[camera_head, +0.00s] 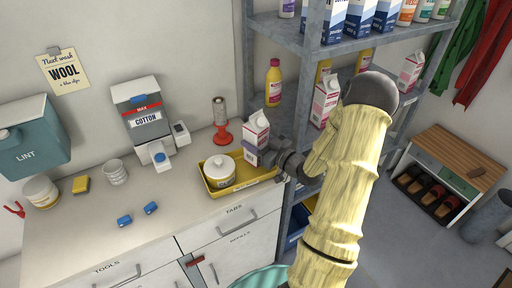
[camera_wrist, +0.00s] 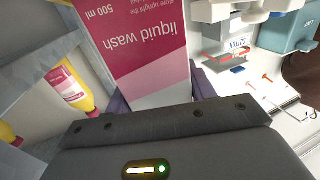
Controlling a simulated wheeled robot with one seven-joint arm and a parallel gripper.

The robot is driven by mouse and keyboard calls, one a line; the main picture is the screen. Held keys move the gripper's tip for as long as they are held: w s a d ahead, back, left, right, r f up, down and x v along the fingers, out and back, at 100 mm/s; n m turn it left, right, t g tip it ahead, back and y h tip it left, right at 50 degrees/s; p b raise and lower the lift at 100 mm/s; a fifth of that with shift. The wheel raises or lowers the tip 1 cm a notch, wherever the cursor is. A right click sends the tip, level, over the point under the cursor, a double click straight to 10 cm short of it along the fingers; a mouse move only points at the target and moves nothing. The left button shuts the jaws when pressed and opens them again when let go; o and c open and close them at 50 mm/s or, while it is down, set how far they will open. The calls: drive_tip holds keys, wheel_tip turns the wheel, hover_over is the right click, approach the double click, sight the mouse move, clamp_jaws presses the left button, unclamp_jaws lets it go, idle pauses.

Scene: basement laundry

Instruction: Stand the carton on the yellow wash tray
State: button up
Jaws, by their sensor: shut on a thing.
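The carton (camera_head: 257,130), white and pink with a gable top, is upright in my gripper (camera_head: 266,153) over the right end of the yellow wash tray (camera_head: 267,178). In the wrist view the pink and white carton (camera_wrist: 140,45) reads "liquid wash", upside down, between the two fingers. My gripper is shut on its lower part, coming from the right. The carton's base is partly hidden by the gripper, so I cannot tell whether it touches the tray floor. A white lidded pot (camera_head: 219,171) stands in the left part of the tray.
A red-based tool (camera_head: 222,135) stands behind the tray. The cotton dispenser (camera_head: 143,112) is further left. Blue blocks (camera_head: 124,221) lie on the counter (camera_head: 90,245). The grey shelf rack (camera_head: 290,40) with cartons and a yellow bottle (camera_head: 273,83) is close on the right.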

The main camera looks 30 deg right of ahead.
drive_tip(key=shift+f, duration=1.5)
drive_tip(key=shift+f, duration=0.1)
drive_tip(key=o, duration=1.4)
drive_tip(key=shift+r, duration=0.2)
drive_tip(key=b+v, duration=0.2)
drive_tip(key=v, duration=1)
drive_tip(key=shift+f, duration=0.1)
